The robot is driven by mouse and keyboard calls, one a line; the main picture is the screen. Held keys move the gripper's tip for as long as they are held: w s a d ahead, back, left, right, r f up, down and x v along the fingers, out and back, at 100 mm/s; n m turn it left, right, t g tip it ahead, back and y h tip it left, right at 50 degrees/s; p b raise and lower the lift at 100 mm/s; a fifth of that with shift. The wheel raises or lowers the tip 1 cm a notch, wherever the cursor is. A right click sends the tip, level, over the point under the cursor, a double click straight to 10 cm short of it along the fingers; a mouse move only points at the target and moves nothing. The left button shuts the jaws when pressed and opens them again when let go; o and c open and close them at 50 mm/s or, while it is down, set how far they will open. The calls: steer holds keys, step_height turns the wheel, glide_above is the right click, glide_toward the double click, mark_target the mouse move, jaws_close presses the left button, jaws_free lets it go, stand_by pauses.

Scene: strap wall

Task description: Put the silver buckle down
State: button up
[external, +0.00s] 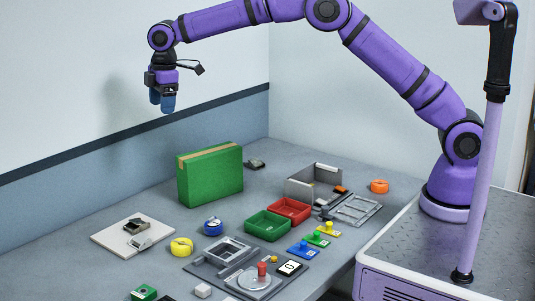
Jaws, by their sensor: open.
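A small silver piece (140,242), which looks like the silver buckle, lies on a white board (106,238) at the left of the table. A darker grey metal piece (134,225) lies just behind it on the same board; whether they touch I cannot tell. My gripper (162,106) points down, high above the table at the upper left, in front of the wall. It is open and nothing shows between its blue fingertips. It is well apart from the board and the buckle.
A tall green box (210,175) stands behind the board. A green tray (267,226), a red tray (289,209), a yellow tape roll (181,246) and a blue roll (213,225) stand mid-table. A grey fixture plate (207,267) lies in front. Bare table shows at the far left.

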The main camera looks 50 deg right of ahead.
steer(key=s+d+r+m+t, duration=0.1)
steer(key=s+d+r+m, duration=0.1)
steer(key=s+d+r, duration=0.35)
steer(key=s+d+r+m, duration=0.2)
steer(key=s+d+r, duration=0.1)
steer(key=d+r, duration=0.5)
steer(key=s+d+r+m+t, duration=0.1)
steer(key=s+d+r+m, duration=0.35)
steer(key=s+d, duration=0.75)
steer(key=s+d+f+m, duration=0.2)
steer(key=s+d, duration=0.1)
steer(key=s, duration=0.6)
steer(key=s+d+f+m+t, duration=0.1)
steer(key=s+d, duration=0.3)
steer(key=s, duration=0.6)
steer(key=s+d+f+m+t, duration=0.1)
steer(key=s+d+f+m, duration=0.2)
steer(key=s, duration=0.7)
steer(key=shift+s+d+f, duration=0.15)
steer(key=shift+d, duration=0.45)
